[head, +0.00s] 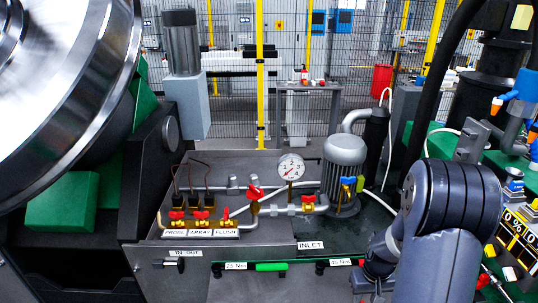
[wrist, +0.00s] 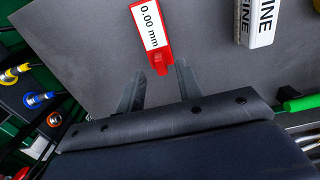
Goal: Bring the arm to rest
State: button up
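A red tool with a white "0.00 mm" label (wrist: 151,25) lies on a grey surface just beyond the fingertips. Its red end points at the gap, with space to either finger. In the head view my arm (head: 448,230) is bent at the lower right, in front of the bench. My gripper is not visible in the head view.
A bench panel (head: 270,258) holds red-handled valves (head: 201,217), a pressure gauge (head: 290,168) and a grey motor (head: 343,165). A large steel wheel (head: 75,85) fills the left. Cables and a blue-orange fitting (head: 522,85) crowd the right. A white block (wrist: 258,22) lies near the gripper.

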jog(key=shift+r, duration=0.6)
